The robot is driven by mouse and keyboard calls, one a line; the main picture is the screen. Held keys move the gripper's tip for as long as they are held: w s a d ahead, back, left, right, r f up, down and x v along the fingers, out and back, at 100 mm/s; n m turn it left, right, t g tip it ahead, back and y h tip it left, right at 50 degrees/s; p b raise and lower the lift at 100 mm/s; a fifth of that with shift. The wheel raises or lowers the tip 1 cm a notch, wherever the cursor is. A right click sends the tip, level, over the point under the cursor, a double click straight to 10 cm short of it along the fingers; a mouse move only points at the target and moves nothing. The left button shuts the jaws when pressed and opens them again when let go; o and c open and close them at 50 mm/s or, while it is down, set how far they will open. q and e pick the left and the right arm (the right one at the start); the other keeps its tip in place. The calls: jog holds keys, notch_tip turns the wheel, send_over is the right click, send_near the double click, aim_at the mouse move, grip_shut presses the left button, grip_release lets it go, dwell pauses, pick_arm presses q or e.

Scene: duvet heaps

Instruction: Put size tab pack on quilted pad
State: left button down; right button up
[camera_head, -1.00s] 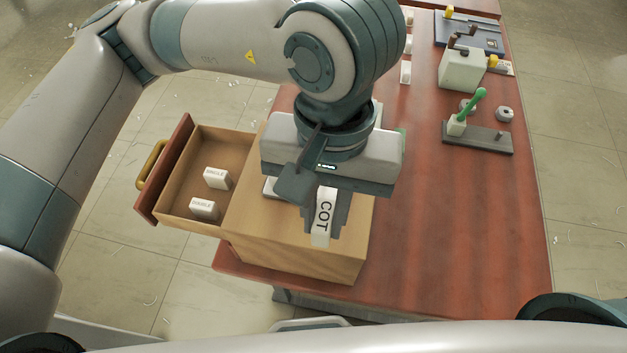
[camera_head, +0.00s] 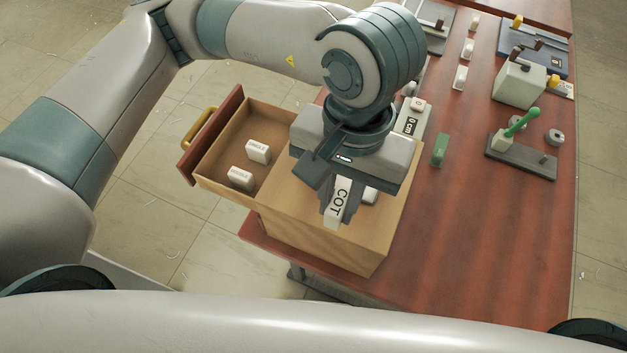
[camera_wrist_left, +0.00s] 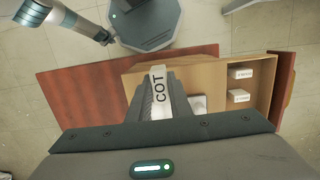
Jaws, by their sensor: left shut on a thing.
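The size tab pack (camera_head: 337,207) is a white block marked COT. My left gripper (camera_head: 337,212) is shut on it and holds it over the top of the wooden box (camera_head: 285,200). The pack also shows between the fingers in the left wrist view (camera_wrist_left: 158,92). A small white flat thing (camera_head: 370,195) lies on the box top, partly hidden by the gripper; it also shows in the left wrist view (camera_wrist_left: 198,103). I cannot tell whether it is the quilted pad. My right gripper is not in view.
The box's drawer (camera_head: 215,150) is open to the left, with white blocks marked SINGLE (camera_head: 258,151) and DOUBLE (camera_head: 241,177) inside. A green block (camera_head: 440,150) and a dark stand with a green handle (camera_head: 520,158) are on the red table (camera_head: 470,220). The table's front right is clear.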

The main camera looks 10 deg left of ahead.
pick_arm(q)
jog(key=w+a+f+p, duration=0.1)
jog(key=w+a+f, duration=0.1)
jog(key=w+a, duration=0.1)
jog(key=w+a+f+p, duration=0.1)
jog(key=w, duration=0.1)
jog(key=shift+a+f+p, duration=0.15)
jog(key=shift+f+p, duration=0.15)
jog(key=shift+f, duration=0.1)
jog(key=shift+w+a+f, duration=0.15)
jog(key=shift+w+f, duration=0.1)
jog(key=shift+f+p, duration=0.4)
jog(key=shift+p, duration=0.1)
notch_tip(320, 180, down, 3)
jog(key=shift+r+p, duration=0.1)
jog(key=shift+p, duration=0.65)
jog(key=shift+f, duration=0.2)
